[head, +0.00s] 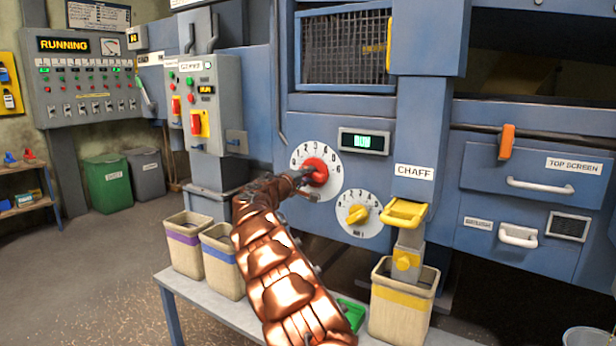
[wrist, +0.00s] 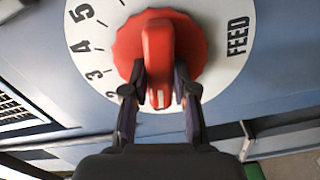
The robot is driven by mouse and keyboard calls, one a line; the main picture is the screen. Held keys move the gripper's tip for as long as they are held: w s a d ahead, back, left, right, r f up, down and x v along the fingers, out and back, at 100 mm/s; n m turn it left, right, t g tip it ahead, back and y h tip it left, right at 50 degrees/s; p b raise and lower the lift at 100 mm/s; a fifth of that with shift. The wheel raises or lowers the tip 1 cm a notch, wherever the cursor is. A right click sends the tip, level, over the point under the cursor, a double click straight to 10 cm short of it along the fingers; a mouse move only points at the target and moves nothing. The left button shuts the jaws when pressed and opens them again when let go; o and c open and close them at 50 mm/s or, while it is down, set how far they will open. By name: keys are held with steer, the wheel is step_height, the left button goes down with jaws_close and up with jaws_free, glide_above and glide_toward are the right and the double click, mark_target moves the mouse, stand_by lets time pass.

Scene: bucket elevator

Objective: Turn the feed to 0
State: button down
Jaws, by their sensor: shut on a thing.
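The feed dial is a white disc (head: 333,156) on the blue machine front with a red knob (head: 316,171) at its centre. In the wrist view the red knob (wrist: 160,50) has a raised bar with a white mark at its lower end. My gripper (wrist: 160,97) is shut on this bar, one finger on each side. The word FEED and several numbers show on the white dial (wrist: 225,70). The white mark points to the bottom of the wrist view, past the 2; the number there is hidden by my gripper.
A second dial with a yellow knob (head: 357,214) sits just below right. A small green display (head: 363,141) is above it. The yellow chaff handle (head: 404,213) sticks out at right. Bins (head: 186,243) stand on a bench (head: 190,290) below my arm.

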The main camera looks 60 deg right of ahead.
steer(key=c, duration=0.9)
jaws_free()
steer(key=shift+a, duration=0.15)
steer(key=shift+a, duration=0.95)
steer(key=shift+s+a, duration=0.15)
steer(key=shift+a, duration=2.3)
steer(key=shift+s+a, duration=0.1)
steer(key=shift+a, duration=2.35)
